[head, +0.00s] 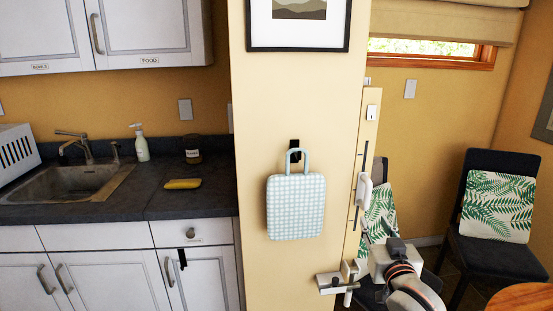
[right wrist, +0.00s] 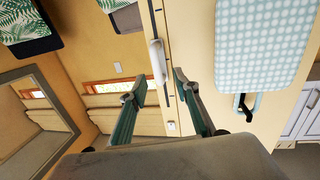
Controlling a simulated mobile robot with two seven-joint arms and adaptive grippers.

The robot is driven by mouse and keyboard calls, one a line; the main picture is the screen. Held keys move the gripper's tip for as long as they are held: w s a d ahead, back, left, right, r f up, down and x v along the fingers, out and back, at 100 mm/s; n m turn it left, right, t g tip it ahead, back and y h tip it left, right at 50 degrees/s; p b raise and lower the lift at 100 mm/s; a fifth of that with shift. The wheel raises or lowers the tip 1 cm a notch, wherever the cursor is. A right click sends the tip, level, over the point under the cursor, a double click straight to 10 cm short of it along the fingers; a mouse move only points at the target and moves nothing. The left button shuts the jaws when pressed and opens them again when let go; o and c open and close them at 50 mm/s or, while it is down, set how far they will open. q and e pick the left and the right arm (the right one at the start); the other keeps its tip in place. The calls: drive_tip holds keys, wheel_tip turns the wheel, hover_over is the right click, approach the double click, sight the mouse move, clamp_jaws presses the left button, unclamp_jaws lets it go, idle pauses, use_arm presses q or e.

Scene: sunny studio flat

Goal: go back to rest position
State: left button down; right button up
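My right gripper (head: 377,232) is at the lower right of the head view, in front of the narrow panel with the white handle and the chairs. In the right wrist view its two fingers (right wrist: 158,88) stand apart, with nothing between them. The white handle (head: 364,187) is just above the gripper; it also shows beyond the fingertips in the right wrist view (right wrist: 157,60). I cannot tell from these views how far the handle is from the fingers.
A checked bag (head: 296,207) hangs from a dark hook on the wall, left of my right gripper. Two dark chairs with leaf-print cushions (head: 496,206) stand at the right. A wooden table edge (head: 522,299) shows at the bottom right. A kitchen counter (head: 190,205) is at the left.

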drive_tip(key=s+a+f+n+g+y, duration=0.1)
drive_tip(key=s+a+f+n+g, duration=0.1)
drive_tip(key=s+f, duration=0.8)
drive_tip(key=s+a+f+n+g+y, duration=0.1)
drive_tip(key=s+a+f+g+y, duration=0.1)
drive_tip(key=s+a+f, duration=0.3)
drive_tip(key=s+a+f+n+g+y, duration=0.2)
drive_tip(key=s+a+f, duration=0.1)
drive_tip(key=s+f, duration=1.1)
wheel_tip(320, 180, down, 6)
drive_tip(key=shift+s+a+f+n+g, duration=0.25)
drive_tip(key=shift+s+a+n+g, duration=0.05)
drive_tip(key=shift+s+a, duration=0.1)
